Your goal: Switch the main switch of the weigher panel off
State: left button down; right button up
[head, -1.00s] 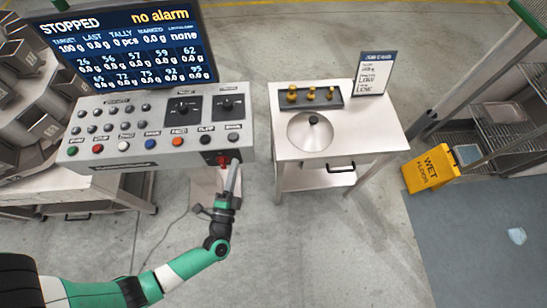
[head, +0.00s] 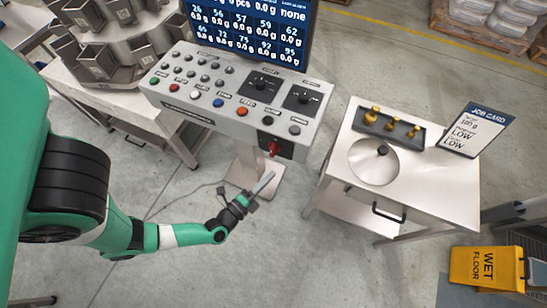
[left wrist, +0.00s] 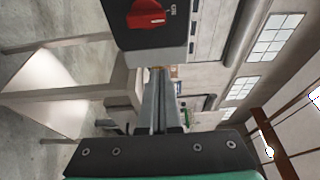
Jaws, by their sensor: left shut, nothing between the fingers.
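The weigher panel (head: 190,88) is a grey console with rows of buttons and two black selector dials. Its main switch (head: 273,148) is a red knob on a black plate at the panel's lower right front. In the left wrist view the red main switch (left wrist: 145,14) shows at the top, partly cut off; I cannot tell its setting for sure. My left gripper (head: 268,180) is shut and empty, below the switch and apart from it. Its closed fingers (left wrist: 160,85) also show in the left wrist view. My right gripper is not in view.
A screen (head: 250,28) stands behind the panel, its top cut off. To the right, a steel table (head: 440,190) holds brass weights (head: 390,125), a round pan (head: 365,165) and a job card (head: 473,128). A yellow wet-floor sign (head: 487,268) stands at lower right.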

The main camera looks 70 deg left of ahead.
aim_at(273, 150)
pick_arm(q)
jog(key=b+x, duration=0.1)
jog(key=x, duration=0.1)
jog(key=b+x, duration=0.1)
jog(key=x, duration=0.2)
jog(key=b+x, duration=0.1)
jog(key=x, duration=0.2)
jog(key=shift+s+a+f+b, duration=0.1)
jog(key=shift+a+f+b, duration=0.3)
jog(key=shift+s+a+r+b, duration=0.15)
jog(key=shift+s+a+b, duration=0.15)
jog(key=shift+s, duration=0.2)
jog(key=shift+s+a+r+b, duration=0.1)
jog(key=shift+s+a+b, duration=0.2)
jog(key=shift+s, duration=0.2)
jog(key=shift+s+a+r+b, duration=0.1)
jog(key=shift+s+a+b, duration=0.25)
jog(key=shift+s+b, duration=0.05)
